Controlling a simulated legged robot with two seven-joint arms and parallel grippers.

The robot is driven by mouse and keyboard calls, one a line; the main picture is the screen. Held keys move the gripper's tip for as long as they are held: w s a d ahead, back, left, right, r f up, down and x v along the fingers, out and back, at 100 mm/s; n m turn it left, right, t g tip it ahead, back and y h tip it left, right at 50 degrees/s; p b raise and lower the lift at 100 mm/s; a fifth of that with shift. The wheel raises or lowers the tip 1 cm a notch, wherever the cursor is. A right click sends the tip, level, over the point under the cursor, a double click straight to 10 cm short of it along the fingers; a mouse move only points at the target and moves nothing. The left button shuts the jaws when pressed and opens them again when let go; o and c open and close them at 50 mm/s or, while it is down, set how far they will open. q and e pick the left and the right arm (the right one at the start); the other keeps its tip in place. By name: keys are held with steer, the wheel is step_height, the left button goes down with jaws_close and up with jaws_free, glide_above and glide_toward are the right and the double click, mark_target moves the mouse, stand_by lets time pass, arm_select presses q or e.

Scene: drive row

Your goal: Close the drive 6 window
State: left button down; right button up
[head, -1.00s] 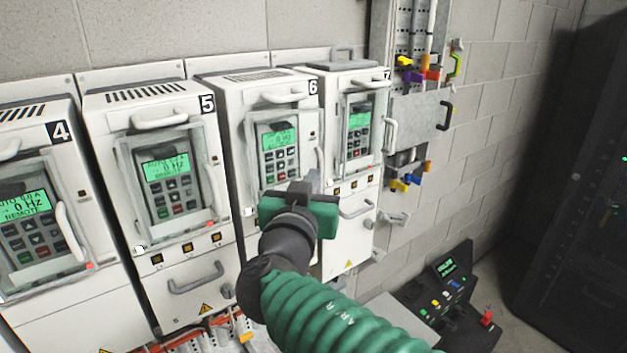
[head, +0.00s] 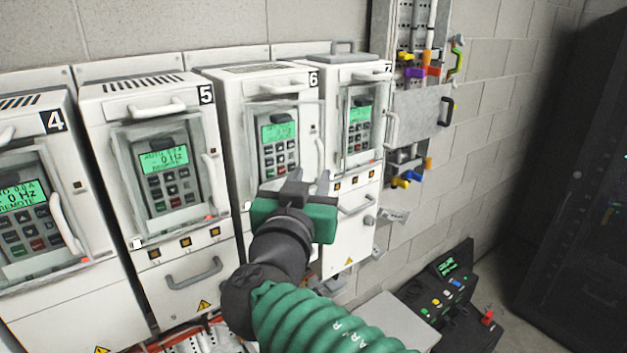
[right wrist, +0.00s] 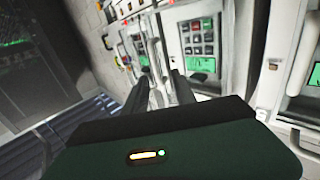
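Drive 6 (head: 229,125) is the white cabinet marked 6, in the middle of the head view. Its clear framed window (head: 300,112) covers a keypad with a green display (head: 278,130). The window's right edge seems to stand a little out from the front, but the gap is hard to judge. The window's pale upright handle (head: 320,155) is at its right side. My right gripper (head: 307,180) is in front of the window's lower part, its two fingers apart and empty. The fingers also show apart in the right wrist view (right wrist: 168,90). Contact with the window cannot be told. My left gripper is out of view.
Drive 5 (head: 95,110) stands to the left and drive 7 (head: 372,72) to the right, both with similar windows and projecting handles. A control box with buttons (head: 445,300) is low at the right. A dark rack (head: 575,180) stands at the far right.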

steer(key=s+a+b, duration=0.2)
steer(key=s+b, duration=0.4)
steer(key=s, duration=0.7)
steer(key=shift+s+a, duration=0.15)
steer(key=shift+s, duration=0.25)
